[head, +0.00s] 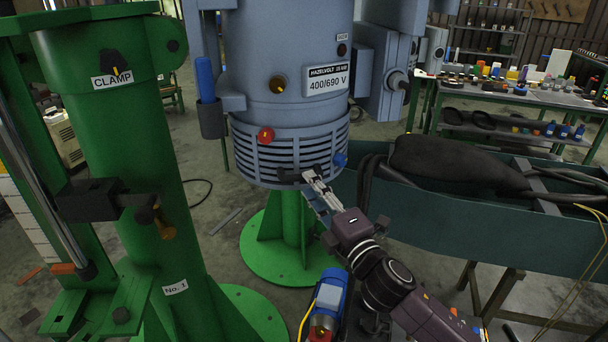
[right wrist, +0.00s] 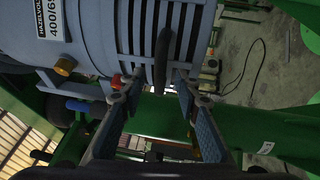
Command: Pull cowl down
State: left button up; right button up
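The cowl (head: 290,152) is a blue-grey slatted ring around the bottom of the large motor housing (head: 272,55) in the head view. Its slats (right wrist: 145,30) fill the upper middle of the right wrist view. A dark handle (head: 288,178) sticks out at its lower edge and shows in the right wrist view (right wrist: 163,55). My right gripper (head: 312,178) is at this lower edge, beside the handle. In the right wrist view its fingers (right wrist: 158,88) are apart, one on each side of the handle's line, with visible gaps. My left gripper is not in view.
A red knob (head: 265,135) and a blue knob (head: 340,160) sit on the cowl band. A green clamp column (head: 125,150) stands left. A green pedestal (head: 287,225) is below the motor. A teal trough (head: 460,220) with a black bag lies right. A blue tool (head: 328,298) is near my right arm.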

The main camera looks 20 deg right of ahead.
jog(key=shift+p+x, duration=0.45)
jog(key=shift+x, duration=1.8)
grip_shut()
